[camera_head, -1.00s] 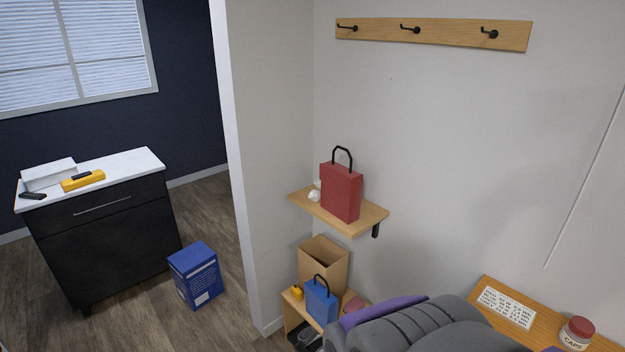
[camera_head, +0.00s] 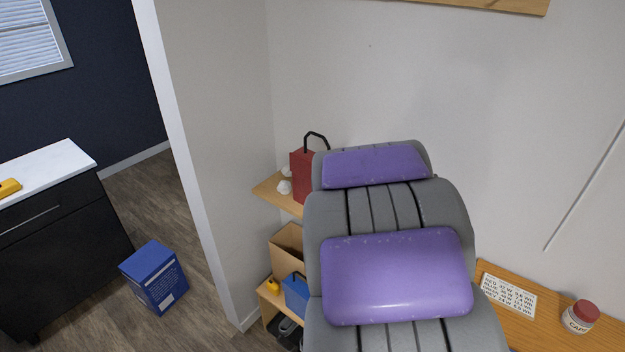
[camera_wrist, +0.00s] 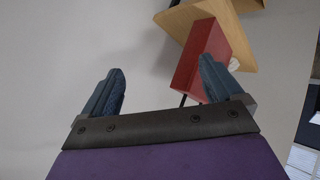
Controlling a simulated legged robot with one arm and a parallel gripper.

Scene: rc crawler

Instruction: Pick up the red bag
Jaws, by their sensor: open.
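The red bag (camera_head: 300,174) stands upright on a small wooden wall shelf (camera_head: 270,192), its black handle loop up. My arm hides its right part in the head view. In the wrist view the red bag (camera_wrist: 203,58) shows ahead of my gripper (camera_wrist: 160,88), on the right side of the gap and partly behind the right finger. The shelf (camera_wrist: 245,40) also shows there. My gripper's two blue fingers are spread apart with nothing held between them. In the head view the gripper itself is hidden behind my arm.
White crumpled pieces (camera_head: 284,187) lie beside the bag. Below are a cardboard box (camera_head: 287,243) and a blue bag (camera_head: 296,293) on a low bench. A wooden table (camera_head: 520,325) with a jar (camera_head: 580,317) is at right. A blue box (camera_head: 154,277) stands on the floor.

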